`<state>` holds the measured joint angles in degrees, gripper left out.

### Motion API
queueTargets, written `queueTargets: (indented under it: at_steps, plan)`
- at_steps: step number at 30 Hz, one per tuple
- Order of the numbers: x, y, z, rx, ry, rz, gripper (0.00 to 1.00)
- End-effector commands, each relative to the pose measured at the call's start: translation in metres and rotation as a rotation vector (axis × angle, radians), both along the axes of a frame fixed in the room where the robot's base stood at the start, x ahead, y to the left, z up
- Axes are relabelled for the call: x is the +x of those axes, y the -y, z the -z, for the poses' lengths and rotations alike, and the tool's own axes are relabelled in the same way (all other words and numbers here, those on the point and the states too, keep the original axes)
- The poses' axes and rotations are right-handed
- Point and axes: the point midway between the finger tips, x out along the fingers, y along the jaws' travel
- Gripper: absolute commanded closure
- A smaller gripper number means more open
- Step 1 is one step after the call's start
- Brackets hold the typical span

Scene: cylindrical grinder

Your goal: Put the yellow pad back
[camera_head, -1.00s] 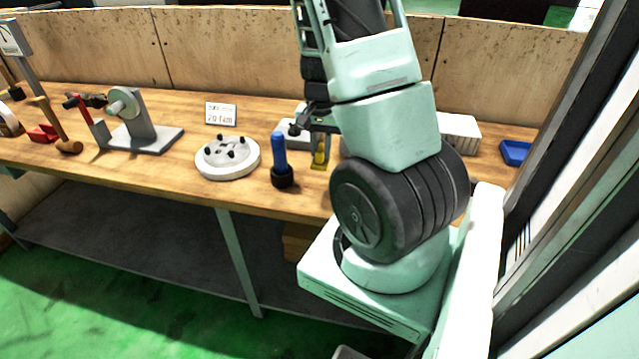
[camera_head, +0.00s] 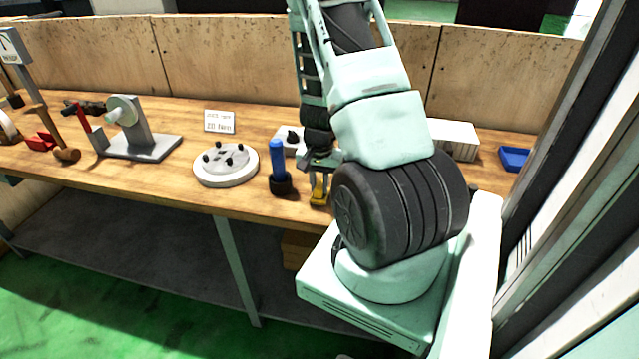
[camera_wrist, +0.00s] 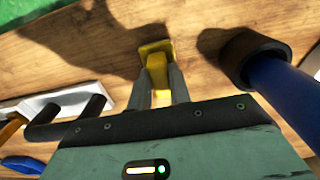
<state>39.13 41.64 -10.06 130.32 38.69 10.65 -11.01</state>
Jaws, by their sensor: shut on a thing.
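The yellow pad (camera_wrist: 156,50) is between the fingers of my gripper (camera_wrist: 160,88) in the wrist view. It has a flat yellow end and a narrower yellow stem that the fingers close on. In the head view the yellow pad (camera_head: 318,198) hangs below my gripper (camera_head: 319,178), over the front part of the wooden bench. I cannot tell whether it touches the bench top. Its shadow lies on the wood beside it in the wrist view.
A blue-handled tool with a black round base (camera_head: 279,170) stands close to the left of my gripper. A white disc with black knobs (camera_head: 226,166) lies further left. A white box (camera_head: 453,139) and blue tray (camera_head: 516,158) are at right. The bench (camera_head: 240,200) has clear wood in front.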

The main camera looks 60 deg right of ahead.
Motion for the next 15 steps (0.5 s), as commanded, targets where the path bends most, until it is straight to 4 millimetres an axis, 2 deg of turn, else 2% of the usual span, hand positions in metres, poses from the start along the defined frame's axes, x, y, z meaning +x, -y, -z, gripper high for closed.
queueTargets:
  at_steps: [1,3,11,15]
  plan:
    - [0.0,0.0,0.001,0.0,0.0,0.0,0.72]
    - [0.0,0.0,0.0,0.0,0.0,0.0,0.59]
    - [0.0,0.0,0.0,0.0,0.0,0.0,0.59]
    - [0.001,0.0,-0.01,-0.002,0.002,-0.002,0.59]
